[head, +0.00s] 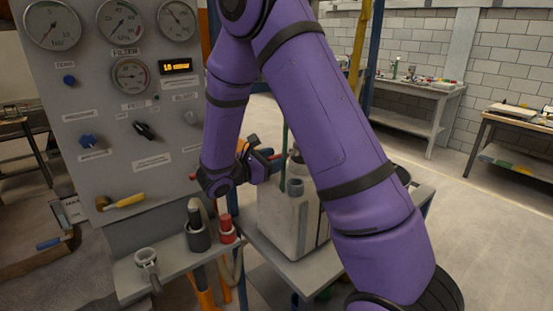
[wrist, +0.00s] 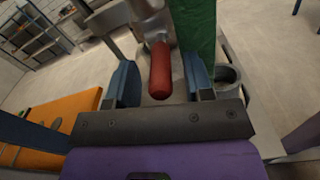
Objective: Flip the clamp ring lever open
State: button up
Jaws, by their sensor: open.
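The red lever (wrist: 160,72) shows in the wrist view, joined at its far end to a grey metal part (wrist: 152,22). My gripper (wrist: 162,84) is open, with one blue finger on each side of the lever. Gaps show between the lever and both fingers, so it is not gripped. A little red shows by the fingers there. The ring itself is mostly hidden by my arm, and I cannot tell its state.
A gauge panel (head: 170,85) stands left of my arm. A shelf (head: 185,262) below it holds a grey ring-shaped fitting (head: 146,258) and holders with red and dark handles. A green upright part (wrist: 196,28) and a grey round port (wrist: 228,76) are close right of my fingers.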

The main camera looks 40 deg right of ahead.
jog(key=shift+d, duration=0.7)
grip_shut()
